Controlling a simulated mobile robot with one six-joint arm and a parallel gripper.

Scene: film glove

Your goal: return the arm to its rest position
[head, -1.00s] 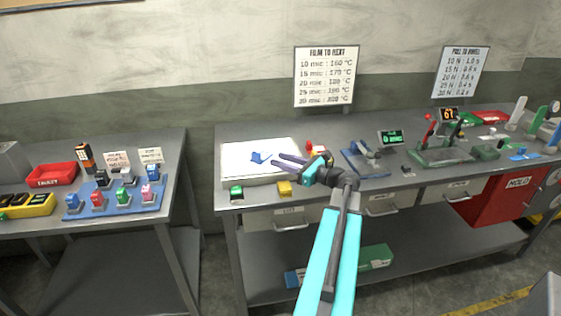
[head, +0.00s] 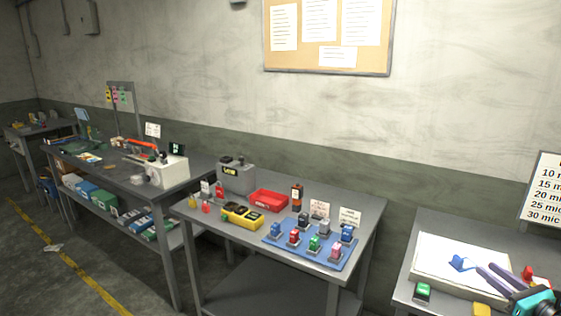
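My gripper (head: 487,273) shows at the lower right edge of the head view, with two long purple-grey fingers over the white board (head: 430,262) on the right bench. The fingers look spread apart, with nothing seen between them. A small blue piece (head: 459,263) lies on the white board just left of the fingertips. The rest of my arm is cut off by the frame edge.
A green block (head: 422,291) and a yellow block (head: 481,309) sit at the right bench's front. A gap separates it from the middle bench, which holds a blue mat (head: 333,258), a red tray (head: 268,201) and a yellow case (head: 242,216).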

